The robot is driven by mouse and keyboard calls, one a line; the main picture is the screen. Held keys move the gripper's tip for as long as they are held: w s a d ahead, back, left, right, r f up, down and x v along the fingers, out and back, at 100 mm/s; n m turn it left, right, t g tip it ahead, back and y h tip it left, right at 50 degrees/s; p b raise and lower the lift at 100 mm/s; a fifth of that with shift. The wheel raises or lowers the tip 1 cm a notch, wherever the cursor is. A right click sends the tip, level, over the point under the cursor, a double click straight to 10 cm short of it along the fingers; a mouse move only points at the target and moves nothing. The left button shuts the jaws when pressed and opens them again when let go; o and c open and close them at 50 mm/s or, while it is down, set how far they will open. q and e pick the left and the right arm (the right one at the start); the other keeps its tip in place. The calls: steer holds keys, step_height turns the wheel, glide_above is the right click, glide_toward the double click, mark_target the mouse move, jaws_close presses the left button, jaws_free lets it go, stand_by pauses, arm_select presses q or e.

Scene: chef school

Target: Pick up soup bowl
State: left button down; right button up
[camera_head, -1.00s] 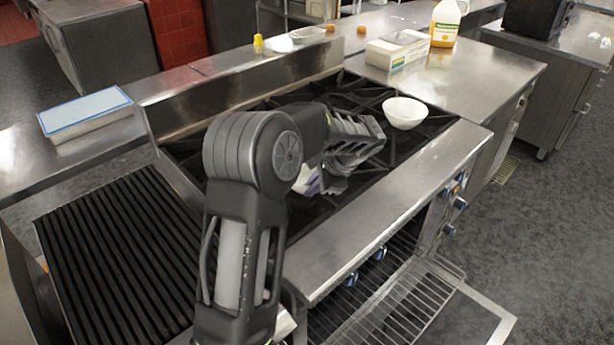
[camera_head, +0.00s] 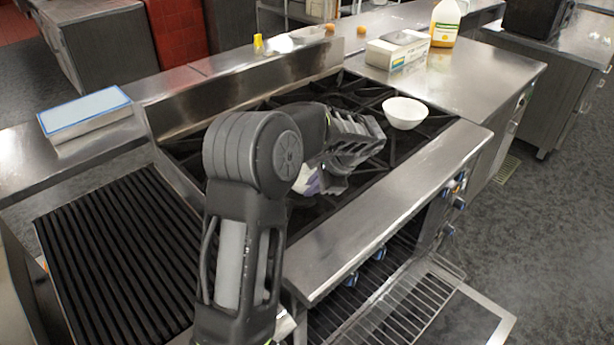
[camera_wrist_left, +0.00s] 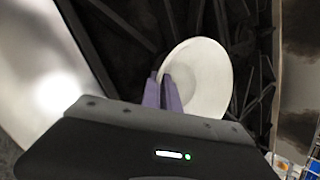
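A white soup bowl fills the middle of the left wrist view (camera_wrist_left: 205,75), over the dark burner grates. My left gripper's purple fingers (camera_wrist_left: 162,92) are close together at its left rim, one on each side of the wall. In the head view, the left gripper (camera_head: 312,183) points down at the stove, and my arm hides most of this bowl. I cannot tell whether it is clear of the grates. A second white bowl (camera_head: 405,113) stands upright on the stove's right rear part, apart from the gripper. My right gripper is not in view.
The stove's steel front edge (camera_head: 395,215) and a raised steel back panel (camera_head: 240,90) border the burners. A ribbed grill (camera_head: 110,250) lies to the left. A box (camera_head: 397,52) and a yellow jug (camera_head: 445,25) stand on the right counter, whose front part is clear.

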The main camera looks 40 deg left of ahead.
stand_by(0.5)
arm_select(q)
step_height(320, 180, up, 10)
steer(key=shift+b, duration=0.7)
